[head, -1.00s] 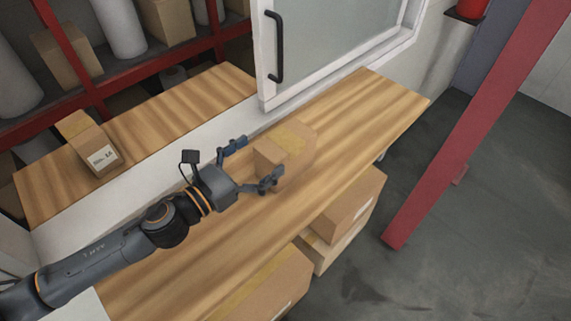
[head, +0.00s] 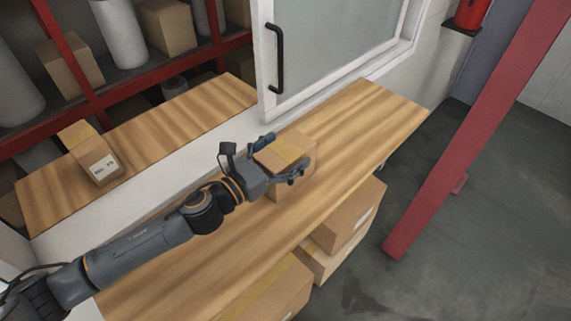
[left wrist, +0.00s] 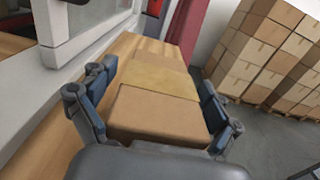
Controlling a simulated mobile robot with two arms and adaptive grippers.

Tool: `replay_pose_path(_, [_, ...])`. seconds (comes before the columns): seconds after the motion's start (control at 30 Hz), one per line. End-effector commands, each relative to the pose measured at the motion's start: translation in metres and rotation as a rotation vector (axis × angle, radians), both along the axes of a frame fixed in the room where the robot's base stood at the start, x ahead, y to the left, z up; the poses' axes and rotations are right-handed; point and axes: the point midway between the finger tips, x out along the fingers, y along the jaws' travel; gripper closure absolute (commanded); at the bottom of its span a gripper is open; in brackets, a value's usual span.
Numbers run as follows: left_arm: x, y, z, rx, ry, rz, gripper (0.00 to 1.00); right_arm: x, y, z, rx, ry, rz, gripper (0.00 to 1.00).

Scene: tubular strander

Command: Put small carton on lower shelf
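The small carton (head: 291,183) is a brown box with a yellowish tape band, standing on the wooden counter (head: 362,115) below the window. My left gripper (head: 279,157) is at the carton, with one finger on each side of it near its top. In the left wrist view the carton (left wrist: 155,112) fills most of the space between the spread fingers (left wrist: 156,103). A firm grip on it does not show. My right gripper is out of view. I cannot tell which surface is the lower shelf.
A labelled carton (head: 97,165) stands on the wooden ledge beyond the opening. A red rack (head: 150,68) with cartons and white rolls is behind. More cartons (head: 346,219) sit under the counter. A red post (head: 470,140) stands at right. The counter's far right end is clear.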

Motion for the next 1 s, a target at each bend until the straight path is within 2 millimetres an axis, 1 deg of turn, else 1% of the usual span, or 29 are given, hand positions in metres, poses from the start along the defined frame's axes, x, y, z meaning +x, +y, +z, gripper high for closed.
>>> replay_pose_path(0.03, [0.0, 0.0, 0.0, 0.0, 0.0, 0.0, 0.28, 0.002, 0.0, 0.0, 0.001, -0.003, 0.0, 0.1])
replay_pose_path(0.07, [0.0, 0.0, 0.0, 0.0, 0.0, 0.0, 0.34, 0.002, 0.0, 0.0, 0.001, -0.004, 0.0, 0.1])
replay_pose_path(0.1, [0.0, 0.0, 0.0, 0.0, 0.0, 0.0, 0.42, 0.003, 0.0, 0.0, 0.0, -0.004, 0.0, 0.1])
replay_pose_path(0.17, [0.0, 0.0, 0.0, 0.0, 0.0, 0.0, 0.55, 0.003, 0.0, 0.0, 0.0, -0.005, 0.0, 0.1])
replay_pose_path(0.2, [0.0, 0.0, 0.0, 0.0, 0.0, 0.0, 0.63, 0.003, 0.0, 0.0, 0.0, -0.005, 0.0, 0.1])
replay_pose_path(0.27, [0.0, 0.0, 0.0, 0.0, 0.0, 0.0, 0.75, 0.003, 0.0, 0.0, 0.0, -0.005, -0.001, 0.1])
replay_pose_path(0.3, [0.0, 0.0, 0.0, 0.0, 0.0, 0.0, 0.8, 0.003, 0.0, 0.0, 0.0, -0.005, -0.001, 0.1])
replay_pose_path(0.33, [0.0, 0.0, 0.002, -0.001, -0.003, -0.001, 0.8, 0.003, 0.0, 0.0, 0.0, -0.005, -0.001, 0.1])
replay_pose_path(0.37, [0.0, 0.0, 0.002, -0.001, -0.003, -0.001, 0.87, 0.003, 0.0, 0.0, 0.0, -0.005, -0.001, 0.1])
replay_pose_path(0.57, [0.0, 0.0, 0.002, -0.001, -0.003, -0.001, 0.88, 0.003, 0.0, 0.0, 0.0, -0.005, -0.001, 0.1])
replay_pose_path(0.73, [0.0, 0.0, 0.009, -0.001, -0.006, -0.001, 0.88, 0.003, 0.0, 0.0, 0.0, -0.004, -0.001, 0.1])
replay_pose_path(0.87, [0.001, 0.0, 0.022, -0.001, -0.009, -0.001, 0.88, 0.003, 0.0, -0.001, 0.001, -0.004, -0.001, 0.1])
replay_pose_path(0.93, [0.0, 0.0, 0.033, -0.001, -0.011, -0.003, 0.88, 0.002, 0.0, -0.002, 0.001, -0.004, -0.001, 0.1])
replay_pose_path(0.97, [-0.002, -0.001, 0.039, 0.0, -0.011, -0.003, 0.88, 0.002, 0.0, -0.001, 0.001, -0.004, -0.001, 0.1])
replay_pose_path(1.0, [-0.009, -0.006, 0.048, -0.003, -0.01, -0.006, 0.88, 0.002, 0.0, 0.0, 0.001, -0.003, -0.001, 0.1])
